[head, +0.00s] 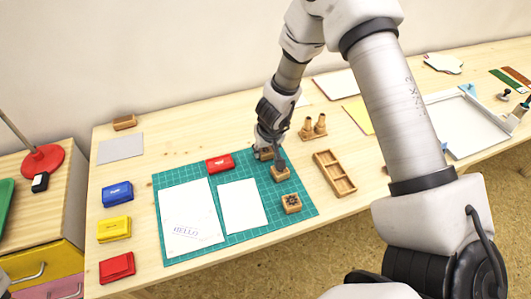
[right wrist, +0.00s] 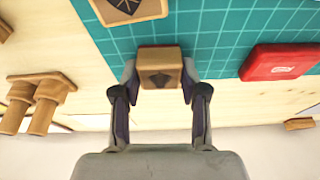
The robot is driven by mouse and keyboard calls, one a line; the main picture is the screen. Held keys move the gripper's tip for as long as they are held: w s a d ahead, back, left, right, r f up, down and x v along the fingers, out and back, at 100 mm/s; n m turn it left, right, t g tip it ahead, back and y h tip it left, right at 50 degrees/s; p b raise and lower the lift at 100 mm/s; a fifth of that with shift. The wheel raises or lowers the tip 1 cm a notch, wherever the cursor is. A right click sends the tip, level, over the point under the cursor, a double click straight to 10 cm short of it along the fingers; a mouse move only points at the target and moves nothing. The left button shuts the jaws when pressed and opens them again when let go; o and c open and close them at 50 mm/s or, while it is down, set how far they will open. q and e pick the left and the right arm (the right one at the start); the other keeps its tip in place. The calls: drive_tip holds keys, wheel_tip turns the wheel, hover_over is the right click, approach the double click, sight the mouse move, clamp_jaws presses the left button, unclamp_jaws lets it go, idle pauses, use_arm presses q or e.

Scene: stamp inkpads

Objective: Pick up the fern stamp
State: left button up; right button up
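My right gripper (head: 267,150) is low over the far right part of the green cutting mat (head: 240,232). In the right wrist view its two fingers (right wrist: 160,76) press against both sides of a small wooden stamp (right wrist: 161,55). A dark leaf-like mark is on the stamp's face; it is too small to name for sure. A red strip shows along its far edge. I cannot tell whether it is clear of the mat. A second wooden stamp (head: 280,174) stands close by, and a third (head: 291,204) with a dark motif is nearer me.
A red inkpad (head: 219,163) lies left of the gripper. White sheets (head: 190,217) cover the mat's left part. A wooden tray (head: 335,173) and a stand with wooden handles (head: 314,127) are to the right. Blue (head: 117,194), yellow (head: 114,229) and red (head: 117,267) inkpads line the left.

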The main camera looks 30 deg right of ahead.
sight(263, 151)
drive_tip(key=shift+r, duration=0.1)
idle(0.3)
drive_tip(key=shift+w+r+p, duration=0.1)
drive_tip(key=shift+r+p, duration=0.6)
drive_tip(key=shift+p, duration=0.1)
wheel_tip(263, 151, up, 2)
drive_tip(key=shift+r+p, duration=0.25)
drive_tip(key=shift+p, duration=0.85)
drive_tip(key=shift+s+a+f+b, duration=0.45)
drive_tip(key=shift+a+f+b, duration=0.15)
drive_tip(key=shift+b, duration=0.65)
drive_tip(key=s+a+b, duration=0.2)
drive_tip(key=a+b, duration=0.1)
drive_tip(key=s+a+r+b, duration=0.1)
drive_tip(key=s+a+b, duration=0.2)
drive_tip(key=a+b, duration=0.1)
drive_tip(key=s+a+b, duration=0.3)
drive_tip(key=a, duration=0.1)
drive_tip(key=shift+r+b, duration=0.25)
drive_tip(key=shift+b, duration=0.05)
drive_tip(key=shift+s+a+r, duration=0.15)
drive_tip(key=shift+s+a, duration=0.05)
drive_tip(key=shift+a, duration=0.1)
drive_tip(key=shift+s+r, duration=0.1)
